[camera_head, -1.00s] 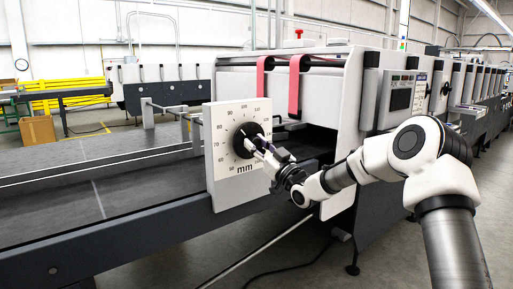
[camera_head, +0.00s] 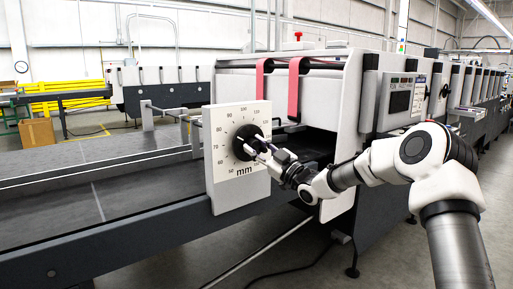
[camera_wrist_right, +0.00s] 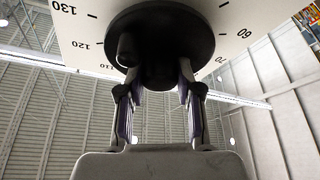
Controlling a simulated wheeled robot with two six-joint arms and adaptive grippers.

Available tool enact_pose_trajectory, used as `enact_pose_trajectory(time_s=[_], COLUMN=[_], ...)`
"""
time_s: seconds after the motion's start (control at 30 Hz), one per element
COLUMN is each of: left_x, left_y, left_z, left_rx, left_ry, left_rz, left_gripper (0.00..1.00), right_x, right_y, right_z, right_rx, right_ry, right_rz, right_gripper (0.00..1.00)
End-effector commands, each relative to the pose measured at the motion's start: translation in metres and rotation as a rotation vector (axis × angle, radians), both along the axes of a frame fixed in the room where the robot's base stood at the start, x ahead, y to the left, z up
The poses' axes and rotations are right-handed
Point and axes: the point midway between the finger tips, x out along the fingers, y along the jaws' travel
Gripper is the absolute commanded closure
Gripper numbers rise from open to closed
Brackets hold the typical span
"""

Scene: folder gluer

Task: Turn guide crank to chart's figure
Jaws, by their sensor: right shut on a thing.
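The guide crank (camera_head: 244,142) is a black round hub on a white dial plate (camera_head: 233,185) marked in mm, at the near side of the machine. My right gripper (camera_head: 259,147) reaches it from the right and is shut on the crank. In the right wrist view the fingers (camera_wrist_right: 160,88) grip the middle part of the black crank disc (camera_wrist_right: 195,32), with a small dark knob (camera_wrist_right: 127,50) beside the left finger. Scale figures show around the disc; the exact setting cannot be read. My left gripper is not in view.
A grey control panel (camera_head: 400,97) is on the machine housing at right, with a pale sheet (camera_head: 419,92) beside it, too small to read. Pink belts (camera_head: 295,88) hang above the machine opening. A dark conveyor bed (camera_head: 60,215) runs along the left.

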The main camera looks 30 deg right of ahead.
Motion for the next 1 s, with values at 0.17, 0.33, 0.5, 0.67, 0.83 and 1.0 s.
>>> enact_pose_trajectory(time_s=[0.17,0.33,0.5,0.67,0.83,1.0], left_x=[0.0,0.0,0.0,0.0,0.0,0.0], left_y=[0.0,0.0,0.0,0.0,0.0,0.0], left_z=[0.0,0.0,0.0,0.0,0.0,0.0], left_rx=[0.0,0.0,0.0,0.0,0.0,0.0], left_ry=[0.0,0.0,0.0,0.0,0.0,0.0], left_rz=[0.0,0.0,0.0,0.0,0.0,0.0], left_gripper=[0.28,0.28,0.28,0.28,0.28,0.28], right_x=[0.0,0.0,-0.005,-0.031,-0.073,-0.1], right_y=[0.001,0.0,-0.002,-0.01,-0.021,-0.028], right_z=[-0.004,-0.002,-0.003,-0.012,-0.028,-0.038], right_rx=[0.001,0.001,0.004,0.01,0.013,0.009], right_ry=[0.007,0.004,0.002,0.001,0.0,0.001], right_rz=[0.002,0.001,0.0,-0.002,0.0,-0.001], right_gripper=[0.4,0.4,0.4,0.4,0.4,0.4])
